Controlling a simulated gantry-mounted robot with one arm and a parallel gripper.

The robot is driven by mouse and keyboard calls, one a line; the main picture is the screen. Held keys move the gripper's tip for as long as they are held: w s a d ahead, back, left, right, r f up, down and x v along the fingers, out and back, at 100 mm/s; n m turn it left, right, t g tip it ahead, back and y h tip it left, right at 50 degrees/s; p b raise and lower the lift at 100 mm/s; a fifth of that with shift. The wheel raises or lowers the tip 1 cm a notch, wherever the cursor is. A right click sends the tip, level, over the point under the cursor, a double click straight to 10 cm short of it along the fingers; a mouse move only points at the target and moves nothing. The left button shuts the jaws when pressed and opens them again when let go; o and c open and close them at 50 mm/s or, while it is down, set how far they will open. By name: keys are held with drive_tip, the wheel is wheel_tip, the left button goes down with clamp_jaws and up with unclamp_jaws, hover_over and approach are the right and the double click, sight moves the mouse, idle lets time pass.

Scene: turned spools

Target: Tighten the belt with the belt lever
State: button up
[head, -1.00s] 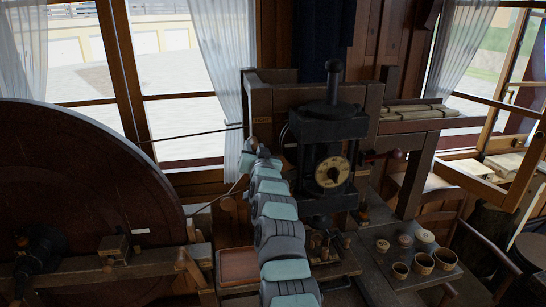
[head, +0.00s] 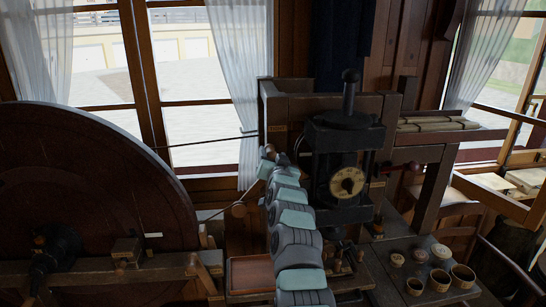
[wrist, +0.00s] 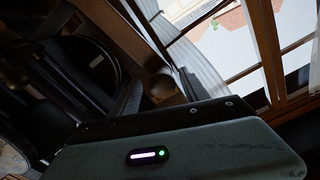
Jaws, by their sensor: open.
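The drive belt (head: 205,141) shows as a thin dark line from the large dark wheel (head: 95,190) to the wooden machine frame; a lower strand rises from the wheel's right side.
A black machine head with a round dial (head: 347,182) stands right of my arm. A red-knobbed handle (head: 413,166) is farther right. Several small turned cups (head: 440,280) stand on the bench at lower right. A shallow tray (head: 250,273) lies left of my arm.

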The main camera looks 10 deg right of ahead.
drive_tip(key=shift+s+a, duration=0.1)
drive_tip(key=shift+a, duration=0.05)
drive_tip(key=shift+s, duration=0.2)
drive_tip(key=s, duration=0.3)
drive_tip(key=s+b, duration=0.1)
drive_tip(key=s, duration=0.6)
idle(0.4)
drive_tip(key=shift+s, duration=0.1)
drive_tip(key=shift+f, duration=0.1)
